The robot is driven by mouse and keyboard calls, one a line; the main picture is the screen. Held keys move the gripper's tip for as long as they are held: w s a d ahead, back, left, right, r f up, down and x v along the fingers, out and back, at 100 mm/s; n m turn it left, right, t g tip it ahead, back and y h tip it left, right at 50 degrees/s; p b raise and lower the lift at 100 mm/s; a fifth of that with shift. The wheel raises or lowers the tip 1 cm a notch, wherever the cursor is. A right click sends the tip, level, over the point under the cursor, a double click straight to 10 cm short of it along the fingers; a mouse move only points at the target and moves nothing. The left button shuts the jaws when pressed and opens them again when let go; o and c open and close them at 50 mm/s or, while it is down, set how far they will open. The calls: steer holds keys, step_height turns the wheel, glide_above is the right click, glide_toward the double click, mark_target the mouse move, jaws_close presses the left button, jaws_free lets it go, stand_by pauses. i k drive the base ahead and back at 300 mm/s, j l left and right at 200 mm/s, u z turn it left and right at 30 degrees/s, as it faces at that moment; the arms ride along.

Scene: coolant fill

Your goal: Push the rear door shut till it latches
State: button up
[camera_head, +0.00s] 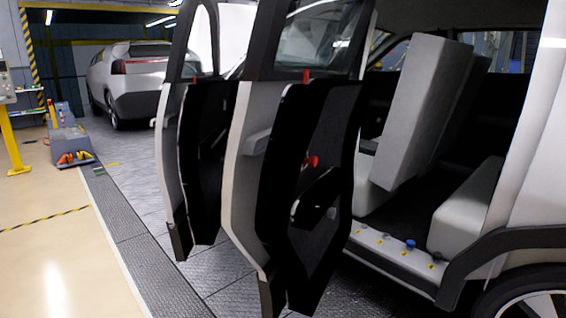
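The rear door (322,130) of the near car stands wide open in the head view. Its black inner panel faces me, with a red handle (312,161) and a dark armrest below it. Its pale edge and outer side show on the left. The door opening to its right shows light grey seats (412,110) and a sill (395,258) with several small caps on it, one blue. My gripper is not in view, so nothing shows of its contact with the door.
The front door (190,150) also stands open, just left of the rear door. The rear wheel (535,300) is at bottom right. Another car (135,75) stands behind. A cart (68,140) and yellow post (14,140) are at left. Pale floor at left is mostly clear.

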mark_target(275, 208)
steer(key=i+j, duration=0.3)
steer(key=j, duration=0.15)
steer(key=i+j, duration=0.3)
steer(key=j, duration=0.2)
steer(key=i+j+u, duration=0.1)
steer(key=i+j, duration=0.25)
steer(key=j, duration=0.1)
